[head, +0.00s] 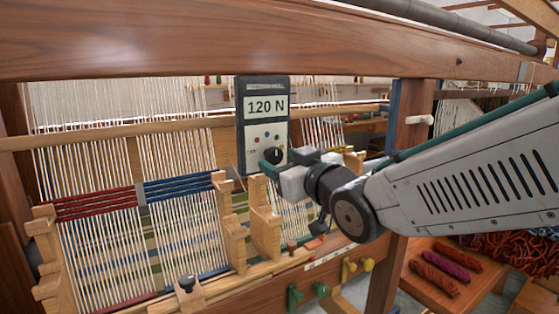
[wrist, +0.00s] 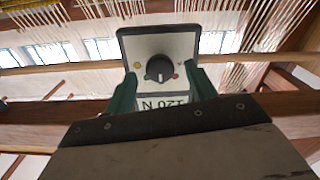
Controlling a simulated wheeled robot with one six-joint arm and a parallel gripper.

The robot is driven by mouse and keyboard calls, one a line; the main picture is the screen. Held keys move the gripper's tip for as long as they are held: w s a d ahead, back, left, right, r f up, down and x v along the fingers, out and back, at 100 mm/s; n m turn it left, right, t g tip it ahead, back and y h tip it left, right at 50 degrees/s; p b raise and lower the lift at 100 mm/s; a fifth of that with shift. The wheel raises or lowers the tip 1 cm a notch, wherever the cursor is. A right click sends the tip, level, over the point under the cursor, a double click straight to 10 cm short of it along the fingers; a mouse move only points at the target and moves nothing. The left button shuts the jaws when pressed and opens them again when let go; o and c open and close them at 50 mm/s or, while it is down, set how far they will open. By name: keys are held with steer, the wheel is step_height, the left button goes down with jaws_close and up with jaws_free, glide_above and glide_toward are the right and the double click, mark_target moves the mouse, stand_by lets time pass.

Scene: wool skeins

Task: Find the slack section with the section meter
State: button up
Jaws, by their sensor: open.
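The section meter (head: 263,130) is a dark box with a pale face, a black knob and a display reading 120 N. It stands upright in front of the loom's warp. My gripper (head: 275,165) is at its lower right. In the wrist view the green fingers (wrist: 160,82) are open, one on each side of the meter (wrist: 160,50); I cannot tell whether they touch it. White warp threads (head: 105,250) hang in sections, one crossed by red bands (head: 95,203), one by blue bands (head: 180,187). A further section behind the meter is partly hidden. No slack section stands out.
A thick wooden beam (head: 230,40) runs above the meter and arm. A wooden post (head: 408,140) stands to the right. Notched wooden blocks (head: 265,220) sit before the warp. Green and yellow knobs (head: 350,270) line the front rail. Wool skeins (head: 440,275) lie at lower right.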

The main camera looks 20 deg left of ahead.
steer(key=shift+w+a, duration=0.5)
